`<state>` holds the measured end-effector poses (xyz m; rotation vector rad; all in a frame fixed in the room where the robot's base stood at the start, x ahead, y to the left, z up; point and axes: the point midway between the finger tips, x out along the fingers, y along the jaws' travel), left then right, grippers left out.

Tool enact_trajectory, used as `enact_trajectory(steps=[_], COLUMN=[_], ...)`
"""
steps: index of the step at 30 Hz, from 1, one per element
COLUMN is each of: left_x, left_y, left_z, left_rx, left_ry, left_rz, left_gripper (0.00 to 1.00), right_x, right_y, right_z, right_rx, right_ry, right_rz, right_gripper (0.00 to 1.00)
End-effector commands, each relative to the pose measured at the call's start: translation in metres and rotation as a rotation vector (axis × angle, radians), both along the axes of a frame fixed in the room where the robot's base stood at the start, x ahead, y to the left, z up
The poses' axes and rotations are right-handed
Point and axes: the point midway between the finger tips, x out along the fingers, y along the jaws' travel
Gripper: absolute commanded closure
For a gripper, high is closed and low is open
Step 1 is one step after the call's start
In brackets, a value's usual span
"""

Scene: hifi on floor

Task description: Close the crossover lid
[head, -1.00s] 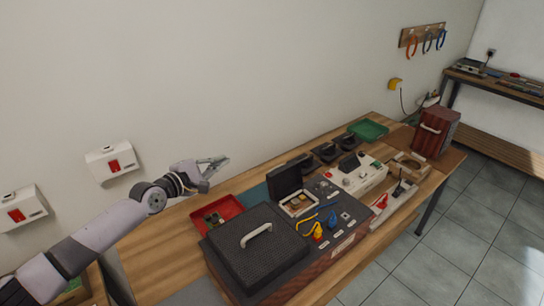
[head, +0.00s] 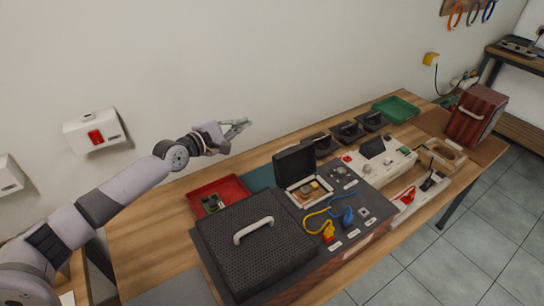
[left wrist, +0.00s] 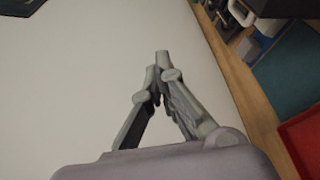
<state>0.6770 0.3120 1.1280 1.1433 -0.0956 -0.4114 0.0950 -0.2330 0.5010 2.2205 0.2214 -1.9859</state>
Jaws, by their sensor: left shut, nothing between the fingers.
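The crossover lid (head: 294,163) is a dark square panel, standing open and upright at the back edge of a small light-framed compartment (head: 309,191). Brown and pale parts show inside the compartment. It is set in the dark top of a long hi-fi cabinet (head: 375,208). My left gripper (head: 249,122) is shut and empty, up and to the left of the lid, apart from it and in front of the wall. In the left wrist view its fingertips (left wrist: 162,57) meet against the pale wall. My right gripper is not in view.
A perforated black cover with a white handle (head: 253,230) lies left of the compartment. A red tray (head: 233,185) sits behind it. Yellow and blue cables (head: 328,212) lie just in front. Black blocks (head: 346,131) stand to the right behind, near a green tray (head: 396,108).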

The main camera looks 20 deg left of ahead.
Motion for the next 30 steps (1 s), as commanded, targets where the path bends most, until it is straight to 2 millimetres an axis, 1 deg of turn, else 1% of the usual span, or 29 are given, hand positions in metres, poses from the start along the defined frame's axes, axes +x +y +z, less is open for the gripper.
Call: enact_trajectory(steps=[1,2,3,5,8,9,12,15,18,23,26,30], left_x=[0.000,0.000,0.000,0.000,0.000,0.000,0.001,0.001,0.001,0.005,0.014,0.035], left_y=[0.000,0.000,0.000,0.000,0.000,0.000,0.000,0.000,0.000,-0.001,-0.005,-0.014], left_z=[-0.019,-0.024,-0.033,-0.048,-0.078,-0.092,-0.119,-0.136,-0.143,-0.145,-0.145,-0.149], left_rx=[0.000,0.000,0.000,-0.001,0.000,0.000,0.000,0.000,0.000,-0.001,-0.004,-0.003], left_ry=[0.000,0.000,0.001,0.001,0.001,0.001,0.000,-0.001,-0.001,-0.001,-0.002,-0.003], left_rz=[0.000,0.000,0.000,0.000,0.000,0.000,0.000,0.000,0.000,0.001,0.001,0.001], left_gripper=[1.00,1.00,1.00,1.00,1.00,1.00,1.00,1.00,1.00,1.00,1.00,1.00], right_x=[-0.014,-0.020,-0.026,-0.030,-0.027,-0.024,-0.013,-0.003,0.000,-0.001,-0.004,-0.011], right_y=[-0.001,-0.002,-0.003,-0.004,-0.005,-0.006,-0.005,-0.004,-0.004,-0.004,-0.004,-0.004], right_z=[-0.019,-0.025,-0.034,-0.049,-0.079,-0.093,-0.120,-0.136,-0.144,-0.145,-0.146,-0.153], right_rx=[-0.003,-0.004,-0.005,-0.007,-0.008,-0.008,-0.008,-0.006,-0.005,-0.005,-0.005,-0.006], right_ry=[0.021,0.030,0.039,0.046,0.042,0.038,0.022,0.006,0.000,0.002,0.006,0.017], right_rz=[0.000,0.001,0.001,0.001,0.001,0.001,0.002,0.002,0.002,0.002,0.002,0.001], right_gripper=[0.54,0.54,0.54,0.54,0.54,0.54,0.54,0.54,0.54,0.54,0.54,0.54])
